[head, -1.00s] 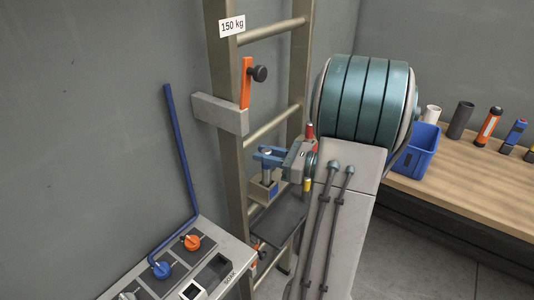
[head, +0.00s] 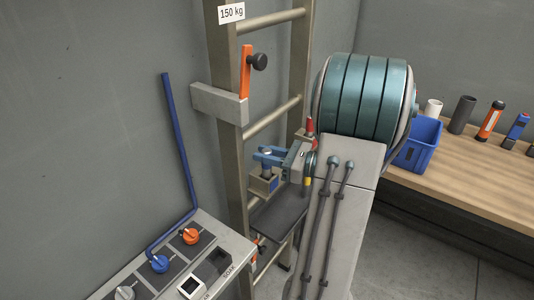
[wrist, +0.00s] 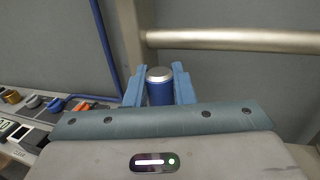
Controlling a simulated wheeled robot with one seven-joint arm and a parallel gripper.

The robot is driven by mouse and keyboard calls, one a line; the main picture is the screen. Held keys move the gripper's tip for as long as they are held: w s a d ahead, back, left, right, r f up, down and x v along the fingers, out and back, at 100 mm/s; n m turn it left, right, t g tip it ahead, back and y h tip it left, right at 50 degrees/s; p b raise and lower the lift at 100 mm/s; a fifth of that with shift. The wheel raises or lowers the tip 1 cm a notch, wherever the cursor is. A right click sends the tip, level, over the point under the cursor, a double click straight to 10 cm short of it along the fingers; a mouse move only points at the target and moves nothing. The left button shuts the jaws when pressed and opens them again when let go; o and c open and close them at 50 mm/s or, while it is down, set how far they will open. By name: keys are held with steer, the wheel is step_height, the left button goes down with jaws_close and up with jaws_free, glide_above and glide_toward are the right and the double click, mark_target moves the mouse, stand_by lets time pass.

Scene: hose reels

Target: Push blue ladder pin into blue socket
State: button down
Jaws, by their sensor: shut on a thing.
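The blue ladder pin (wrist: 159,92) has a silver top and a blue body, and stands upright between my fingers in the wrist view. My gripper (head: 267,157) is shut on it beside the ladder. The blue socket (head: 262,187) is a small box-like holder on the ladder side, directly below my fingers in the head view. The pin's shaft (head: 267,172) reaches down to the socket's mouth. Its lower end is hidden, so I cannot tell how deep it sits. The socket does not show in the wrist view.
The metal ladder (head: 228,145) stands by the wall, with a grey bracket (head: 218,104) and an orange lever (head: 245,72) above. A control panel (head: 180,262) with a blue pipe (head: 178,140) is at lower left. A workbench (head: 470,180) with a blue bin (head: 417,147) is right.

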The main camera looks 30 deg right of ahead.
steer(key=shift+f+b, duration=0.35)
steer(key=shift+f, duration=0.2)
steer(key=c, duration=1.1)
jaws_free()
steer(key=shift+c, duration=0.2)
steer(key=b+v, duration=0.1)
steer(key=v, duration=1.3)
steer(key=shift+b, duration=0.35)
steer(key=shift+w, duration=0.15)
